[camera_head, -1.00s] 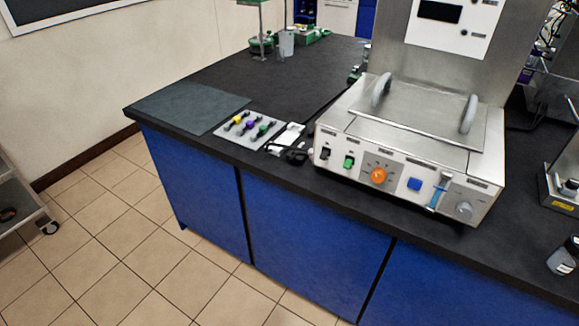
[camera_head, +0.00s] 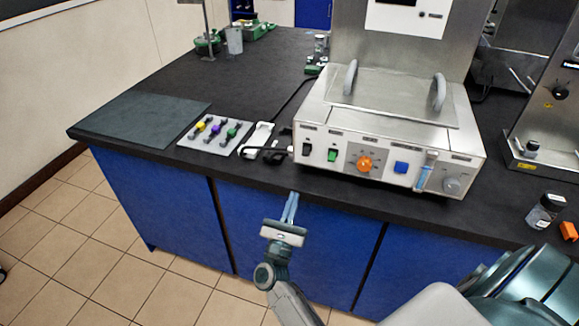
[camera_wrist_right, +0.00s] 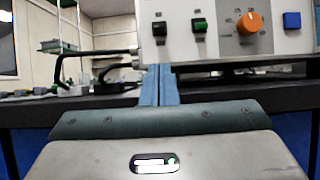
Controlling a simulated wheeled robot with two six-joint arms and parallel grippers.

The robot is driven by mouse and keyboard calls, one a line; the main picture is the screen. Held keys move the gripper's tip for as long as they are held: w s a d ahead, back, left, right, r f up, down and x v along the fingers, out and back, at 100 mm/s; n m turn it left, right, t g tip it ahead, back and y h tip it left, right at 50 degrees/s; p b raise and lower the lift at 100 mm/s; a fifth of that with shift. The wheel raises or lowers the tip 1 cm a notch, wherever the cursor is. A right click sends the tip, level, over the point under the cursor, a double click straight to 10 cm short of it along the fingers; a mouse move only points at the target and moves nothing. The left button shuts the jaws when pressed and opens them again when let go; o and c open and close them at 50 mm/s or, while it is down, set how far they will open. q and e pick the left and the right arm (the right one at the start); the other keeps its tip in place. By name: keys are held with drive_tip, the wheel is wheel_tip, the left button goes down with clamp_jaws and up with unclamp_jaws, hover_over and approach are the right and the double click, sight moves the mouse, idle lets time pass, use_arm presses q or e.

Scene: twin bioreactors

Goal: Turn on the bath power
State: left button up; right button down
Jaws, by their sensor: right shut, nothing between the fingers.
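The bath (camera_head: 385,110) is a steel box with a lid and two grey handles, standing on the black bench. Its front panel carries a black switch (camera_head: 307,149), a green switch (camera_head: 332,155), an orange knob (camera_head: 365,163), a blue button (camera_head: 401,167) and a grey knob (camera_head: 452,186). The right wrist view shows the black switch (camera_wrist_right: 159,29), green switch (camera_wrist_right: 199,26) and orange knob (camera_wrist_right: 250,23). My right gripper (camera_head: 291,198) is shut and empty, in front of the bench edge and below the panel's left end. Its fingers (camera_wrist_right: 160,85) point toward the panel, apart from the switches. My left gripper is not in view.
A white tray with coloured tools (camera_head: 215,134) and a dark mat (camera_head: 140,118) lie left of the bath. A black cable and plug (camera_head: 275,152) sit beside the bath. A jar (camera_head: 545,211) and an orange block (camera_head: 568,231) stand at right.

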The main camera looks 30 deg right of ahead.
sight(306, 152)
drive_tip(key=p+x, duration=0.4)
drive_tip(key=x, duration=0.4)
drive_tip(key=shift+d+r, duration=0.1)
drive_tip(key=shift+r, duration=0.2)
drive_tip(key=shift+p+x, duration=0.45)
drive_tip(key=shift+x, duration=0.4)
drive_tip(key=shift+w+f, duration=0.1)
drive_tip(key=shift+f, duration=0.05)
drive_tip(key=shift+y+p, duration=0.4)
drive_tip(key=shift+p, duration=0.2)
drive_tip(key=shift+r+g, duration=0.2)
drive_tip(key=shift+g, duration=0.1)
